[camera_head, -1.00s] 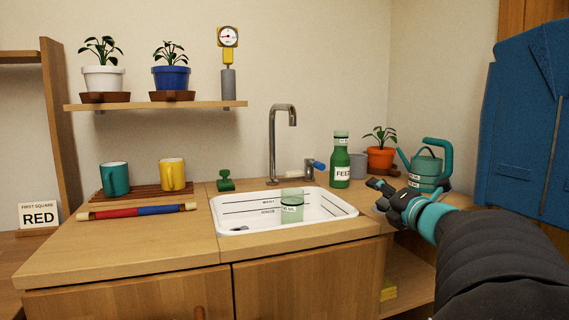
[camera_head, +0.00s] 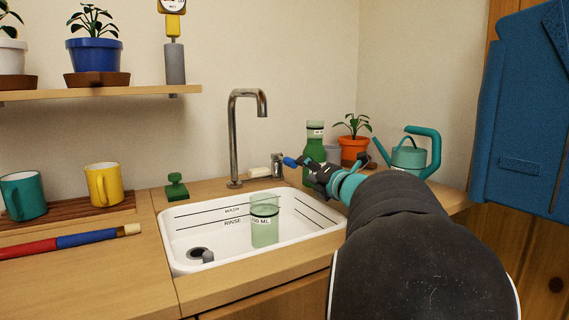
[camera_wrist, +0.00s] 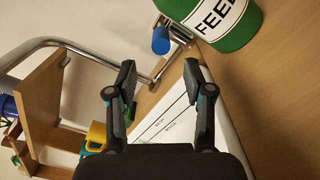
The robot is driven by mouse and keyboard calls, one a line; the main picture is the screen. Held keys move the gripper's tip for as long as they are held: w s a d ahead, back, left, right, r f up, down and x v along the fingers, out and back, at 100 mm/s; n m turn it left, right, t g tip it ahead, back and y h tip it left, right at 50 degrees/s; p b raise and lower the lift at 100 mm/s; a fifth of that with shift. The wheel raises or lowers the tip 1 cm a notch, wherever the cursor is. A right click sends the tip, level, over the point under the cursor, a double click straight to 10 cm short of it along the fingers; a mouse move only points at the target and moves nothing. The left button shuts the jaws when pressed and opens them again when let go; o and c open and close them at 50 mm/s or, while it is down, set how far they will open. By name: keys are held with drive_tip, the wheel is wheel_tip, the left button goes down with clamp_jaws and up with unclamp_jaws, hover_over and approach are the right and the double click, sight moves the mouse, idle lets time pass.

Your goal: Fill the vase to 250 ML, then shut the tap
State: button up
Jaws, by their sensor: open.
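The vase (camera_head: 264,234), a pale green see-through vessel with a "250 ML" label, stands upright in the white sink (camera_head: 187,252) under the spout. I cannot make out a water level in it. The steel tap (camera_head: 233,140) arches over the sink, and I see no stream from its spout. Its blue handle (camera_head: 290,162) sits at the right of the tap; in the wrist view the handle (camera_wrist: 161,41) lies just ahead of my fingertips, between their lines. My gripper (camera_wrist: 160,82) is open and empty; in the head view the gripper (camera_head: 312,168) is close to the handle's right.
A green "FEED" bottle (camera_head: 314,147) stands right behind my gripper, close to the handle. A potted plant (camera_head: 354,150) and a teal watering can (camera_head: 408,157) are farther right. A green stamp-like object (camera_head: 176,188) and mugs (camera_head: 104,184) are left of the sink.

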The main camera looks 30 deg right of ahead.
sight(291, 162)
drive_tip(key=w, duration=0.9)
drive_tip(key=shift+w+d, duration=0.15)
drive_tip(key=shift+d, duration=0.25)
clamp_jaws()
